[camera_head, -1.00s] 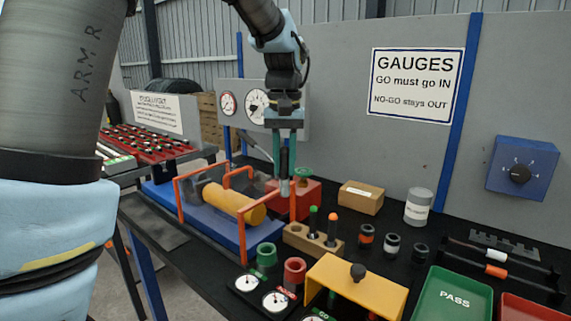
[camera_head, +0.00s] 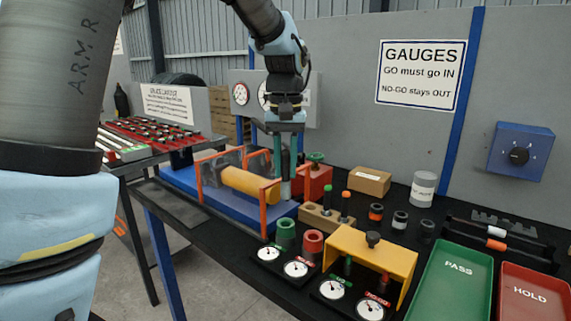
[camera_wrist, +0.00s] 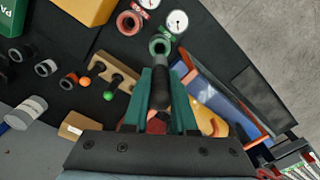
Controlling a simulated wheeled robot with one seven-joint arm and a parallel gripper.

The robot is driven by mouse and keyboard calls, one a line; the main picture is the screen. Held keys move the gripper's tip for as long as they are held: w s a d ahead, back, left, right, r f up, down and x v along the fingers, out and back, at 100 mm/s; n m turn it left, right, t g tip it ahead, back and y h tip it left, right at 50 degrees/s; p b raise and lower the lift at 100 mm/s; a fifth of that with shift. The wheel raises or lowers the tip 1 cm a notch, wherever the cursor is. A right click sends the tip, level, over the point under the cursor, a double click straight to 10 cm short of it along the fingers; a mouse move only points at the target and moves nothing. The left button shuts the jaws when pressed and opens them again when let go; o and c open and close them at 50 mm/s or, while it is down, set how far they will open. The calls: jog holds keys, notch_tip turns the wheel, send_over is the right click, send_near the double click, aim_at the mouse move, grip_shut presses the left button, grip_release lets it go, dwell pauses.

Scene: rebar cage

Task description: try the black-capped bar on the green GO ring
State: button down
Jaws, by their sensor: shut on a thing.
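My gripper (camera_head: 285,162) is shut on a bar, in front of the red block and beside the blue fixture. The bar's grey lower end (camera_head: 285,188) hangs upright below the fingers. In the wrist view a dark end (camera_wrist: 160,88) shows between the green fingers; whether it is the black cap is hard to tell. The green GO ring (camera_head: 285,230) stands on the black bench, nearer the head camera and below the bar in the picture, apart from it. The green ring also shows in the wrist view (camera_wrist: 160,46), just beyond the fingertips. The red ring (camera_head: 313,243) stands beside it.
Orange-framed blue fixture (camera_head: 228,205) with a yellow cylinder is left of the gripper. A wooden block (camera_head: 322,218) with green and orange knobs is right of it. Yellow bridge (camera_head: 370,255), dials, green PASS tray (camera_head: 455,262) and red HOLD tray (camera_head: 530,285) lie further right.

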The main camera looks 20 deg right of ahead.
aim_at(286, 198)
jog(key=shift+f+b, duration=1.35)
jog(key=shift+f, duration=1.55)
jog(key=shift+f+p, duration=0.25)
jog(key=shift+p, duration=0.05)
jog(key=shift+f+b, duration=0.95)
jog(key=shift+f, duration=0.8)
jog(key=c, duration=0.6)
grip_release()
jog(key=shift+c, duration=0.2)
notch_tip(286, 198, up, 11)
jog(key=shift+f+b, duration=0.1)
jog(key=shift+b, duration=0.45)
jog(key=shift+s, duration=0.1)
